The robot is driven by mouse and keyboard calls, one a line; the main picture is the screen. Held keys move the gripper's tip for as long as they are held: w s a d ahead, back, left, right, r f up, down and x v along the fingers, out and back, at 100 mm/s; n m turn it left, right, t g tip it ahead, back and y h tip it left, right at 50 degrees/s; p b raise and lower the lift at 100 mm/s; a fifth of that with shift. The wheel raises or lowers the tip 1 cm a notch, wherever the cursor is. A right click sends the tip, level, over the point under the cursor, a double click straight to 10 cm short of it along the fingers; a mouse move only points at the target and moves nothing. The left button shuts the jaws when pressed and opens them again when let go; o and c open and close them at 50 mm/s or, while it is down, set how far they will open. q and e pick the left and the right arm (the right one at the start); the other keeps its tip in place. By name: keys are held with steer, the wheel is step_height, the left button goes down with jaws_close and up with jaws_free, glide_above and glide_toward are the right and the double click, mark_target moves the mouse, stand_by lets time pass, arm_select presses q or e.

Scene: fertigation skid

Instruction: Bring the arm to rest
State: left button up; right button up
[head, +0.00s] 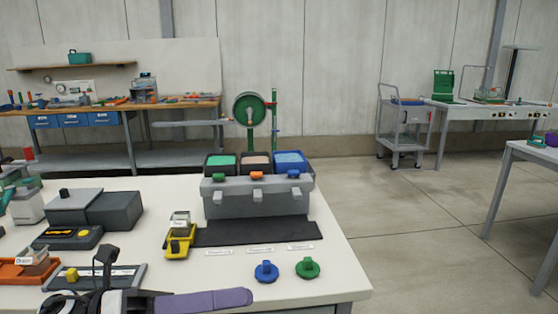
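My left gripper (104,262) shows as dark parts at the bottom left, low over the front of the white table (345,275). Its fingers are partly cut off and overlap the things behind them, so I cannot tell whether it is open or shut. A purple, rounded, elongated piece (205,300) lies just right of it; whether the two touch is unclear. My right gripper is not in view.
A grey box (255,200) with green, tan and blue bins stands on the table. A yellow device (180,242), a blue knob (266,271) and a green knob (308,268) stand in front. Grey boxes and trays crowd the left. Open floor lies right.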

arm_select(q)
steer(key=w+a+f+n+t+y+p, duration=0.1)
steer(key=w+a+f+n+t+y, duration=0.25)
steer(key=n, duration=0.55)
steer(key=f+n+t+y+p, duration=0.1)
steer(key=f+n+t+y, duration=0.2)
steer(key=f+n+t, duration=0.5)
steer(key=w+a+f+n+t+y, duration=0.15)
steer(key=n+t+y, duration=0.25)
steer(key=n, duration=0.7)
steer(key=s+a+f+n+g+y+p, duration=0.1)
steer(key=s+f+n+g+y, duration=0.2)
steer(key=s+f+n, duration=0.3)
steer(key=s+a+f+n+g+y, duration=0.2)
steer(key=s+f+n+g, duration=0.4)
steer(key=s+f, duration=0.6)
step_height(320, 180, down, 5)
steer(key=shift+s+a+r+n+y+p, duration=0.15)
steer(key=shift+s+n+y+p, duration=0.25)
steer(key=shift+y, duration=0.15)
steer(key=shift+w, duration=0.1)
